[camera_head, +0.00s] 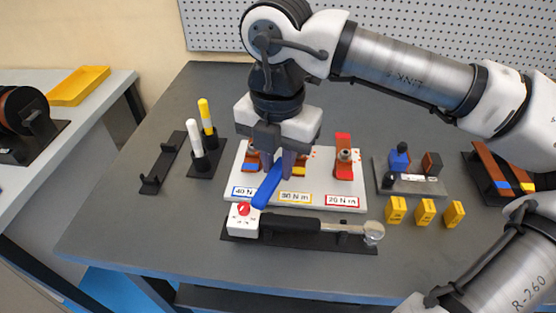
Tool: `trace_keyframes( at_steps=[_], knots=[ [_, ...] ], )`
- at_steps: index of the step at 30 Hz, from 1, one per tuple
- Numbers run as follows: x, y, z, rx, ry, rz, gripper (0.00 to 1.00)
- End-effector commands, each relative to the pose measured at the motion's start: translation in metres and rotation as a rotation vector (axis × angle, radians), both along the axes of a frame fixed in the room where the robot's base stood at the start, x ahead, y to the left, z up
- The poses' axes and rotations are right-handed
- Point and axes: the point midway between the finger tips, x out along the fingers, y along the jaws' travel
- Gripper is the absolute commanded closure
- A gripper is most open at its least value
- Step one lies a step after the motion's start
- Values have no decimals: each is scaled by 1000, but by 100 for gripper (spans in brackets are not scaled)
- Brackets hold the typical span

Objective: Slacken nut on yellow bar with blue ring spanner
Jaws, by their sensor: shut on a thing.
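My gripper (279,150) is shut on the blue ring spanner (267,188), over the middle of a white board (331,188). The spanner slants from the jaws down to the left, toward the board's front edge. A small part of the yellow bar (299,170) shows just right of the jaws, behind the yellow-framed 30 N m label (295,199). The nut on it is hidden by my gripper, so I cannot tell whether the spanner's ring is around it.
A red bar (344,145) with a nut stands at the board's right. A torque wrench (310,226) lies in front on a black base. White and yellow-topped sticks (206,116) stand left. Several yellow blocks (425,212) and a grey fixture (411,185) are right.

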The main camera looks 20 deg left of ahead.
Motion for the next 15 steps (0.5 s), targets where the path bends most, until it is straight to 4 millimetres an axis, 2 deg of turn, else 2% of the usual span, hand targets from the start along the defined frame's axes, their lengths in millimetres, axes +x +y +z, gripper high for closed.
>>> trace_keyframes(
  at_steps=[5, 15],
  knots=[
    [1, 3, -8, 1, -2, 0, 100],
    [1, 4, -3, 0, 0, 1, 100]
  ],
)
